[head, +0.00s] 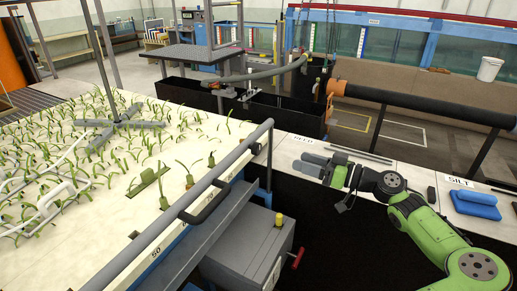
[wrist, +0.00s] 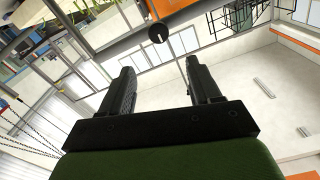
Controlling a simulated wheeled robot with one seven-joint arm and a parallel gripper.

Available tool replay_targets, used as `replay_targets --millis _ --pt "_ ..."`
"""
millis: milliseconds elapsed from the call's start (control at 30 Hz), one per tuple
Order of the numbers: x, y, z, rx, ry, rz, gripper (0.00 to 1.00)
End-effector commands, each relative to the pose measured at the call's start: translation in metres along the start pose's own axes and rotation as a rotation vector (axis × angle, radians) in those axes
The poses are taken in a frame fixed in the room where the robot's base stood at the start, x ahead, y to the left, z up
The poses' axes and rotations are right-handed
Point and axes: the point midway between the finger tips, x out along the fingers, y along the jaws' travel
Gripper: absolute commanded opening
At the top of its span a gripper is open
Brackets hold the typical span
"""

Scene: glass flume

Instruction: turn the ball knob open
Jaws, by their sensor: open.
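My gripper (wrist: 159,68) is open in the wrist view, its two black fingers wide apart with nothing between them. A red handle (head: 297,258) sticks out of the box's right side. I cannot tell for sure which is the ball knob. The wrist view shows a dark round thing (wrist: 157,33) on a thin rod beyond the fingers; I cannot tell what it is.
A grey rail (head: 190,200) runs along the edge of the planted white bed (head: 130,210), left of the box. A blue block (head: 476,204) lies on the ledge by the SILT label. A black pipe (head: 430,104) crosses behind. A dark gap lies between box and arm.

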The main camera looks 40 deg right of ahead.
Motion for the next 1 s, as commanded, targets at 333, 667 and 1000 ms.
replay_targets --millis 333,667,1000 --pt "0.091 -0.002 0.001 0.004 -0.004 -0.008 0.63" --pt "0.134 -0.001 0.002 0.004 -0.004 -0.002 0.63" --pt "0.134 -0.001 0.002 0.005 -0.005 -0.002 0.44"
